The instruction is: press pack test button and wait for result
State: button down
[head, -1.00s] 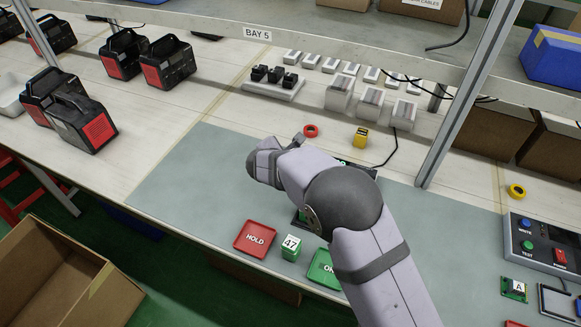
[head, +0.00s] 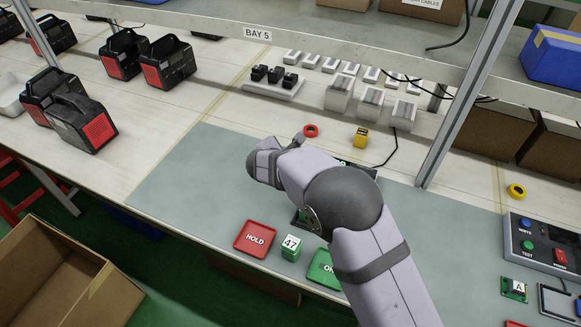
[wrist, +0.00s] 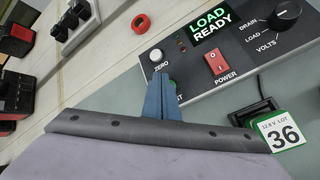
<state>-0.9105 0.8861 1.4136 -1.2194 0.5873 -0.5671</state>
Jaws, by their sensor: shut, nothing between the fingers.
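In the wrist view a dark tester panel (wrist: 190,68) has a green-lit display (wrist: 210,25) reading "LOAD READY". A green button (wrist: 173,86) shows beside my fingers, mostly hidden by them; only the end of its label shows. My gripper (wrist: 160,82) is shut and empty, its blue fingers over the button's spot. I cannot tell whether they touch it. A pack marked "36" (wrist: 283,132) with "12.8 V LOT" is at the panel's lower right, beside a black cradle (wrist: 253,112). In the head view my arm hides the fingers and most of the tester (head: 357,166).
The panel has a white ZERO button (wrist: 155,55), a red POWER switch (wrist: 215,63) and a dial (wrist: 287,14). In the head view a red HOLD tray (head: 255,238), a pack "47" (head: 291,247) and a green tray (head: 323,269) lie near the front. A second control box (head: 545,245) stands right.

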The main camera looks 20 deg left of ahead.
jog(key=shift+f, duration=0.2)
jog(key=shift+f+b, duration=0.25)
jog(key=shift+b, duration=0.25)
jog(key=shift+f+b, duration=0.45)
dwell(0.6)
jog(key=shift+r, duration=0.1)
dwell(0.3)
jog(key=shift+r+p, duration=0.6)
jog(key=shift+r, duration=0.15)
jog(key=shift+r, duration=0.15)
jog(key=shift+r+p, duration=1.9)
jog(key=shift+r, duration=0.5)
